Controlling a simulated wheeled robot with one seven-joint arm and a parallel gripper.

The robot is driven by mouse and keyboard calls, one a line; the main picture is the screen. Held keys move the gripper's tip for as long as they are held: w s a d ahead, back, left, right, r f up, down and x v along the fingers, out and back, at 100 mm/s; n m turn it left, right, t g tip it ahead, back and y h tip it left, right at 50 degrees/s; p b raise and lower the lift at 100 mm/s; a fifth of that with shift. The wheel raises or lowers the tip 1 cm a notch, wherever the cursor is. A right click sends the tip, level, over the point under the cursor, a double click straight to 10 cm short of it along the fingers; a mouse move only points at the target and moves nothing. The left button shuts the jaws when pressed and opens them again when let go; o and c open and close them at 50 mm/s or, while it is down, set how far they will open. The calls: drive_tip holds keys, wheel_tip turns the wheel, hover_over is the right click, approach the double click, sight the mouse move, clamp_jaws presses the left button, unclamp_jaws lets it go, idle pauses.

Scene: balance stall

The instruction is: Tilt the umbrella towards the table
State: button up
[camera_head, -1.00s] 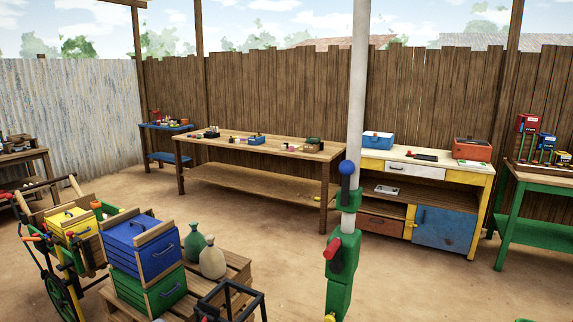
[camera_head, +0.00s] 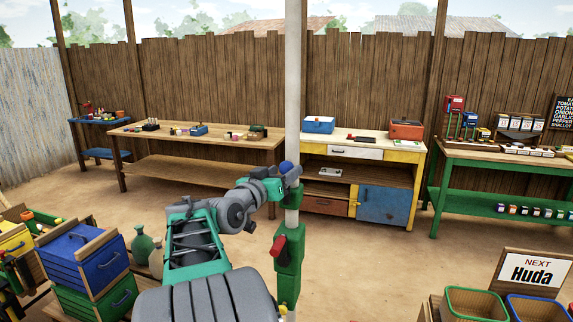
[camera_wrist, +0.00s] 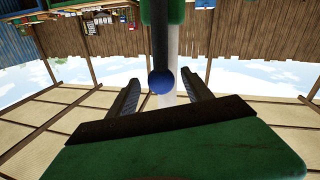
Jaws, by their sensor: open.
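The umbrella's pale pole (camera_head: 293,75) stands upright in front of me; its canopy is outside the head view. A green housing (camera_head: 290,268) on the pole carries a red lever (camera_head: 279,244). Above it is a blue ball knob (camera_head: 287,166) on a green collar (camera_head: 291,192). My gripper (camera_head: 293,174) is at the knob. In the wrist view, my gripper (camera_wrist: 160,76) is open, and the blue knob (camera_wrist: 161,82) on its dark rod shows between the two fingers, apart from both. The pole (camera_wrist: 174,60) stands behind the knob.
A long wooden table (camera_head: 200,142) stands behind left, and a yellow-framed workbench (camera_head: 385,151) behind right. A green table (camera_head: 490,156) is at far right. Crates (camera_head: 90,260) stack at near left; bins (camera_head: 475,303) and a name sign (camera_head: 530,270) are near right. The dirt floor between is open.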

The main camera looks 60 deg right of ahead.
drive_tip(key=shift+d, duration=1.15)
clamp_jaws()
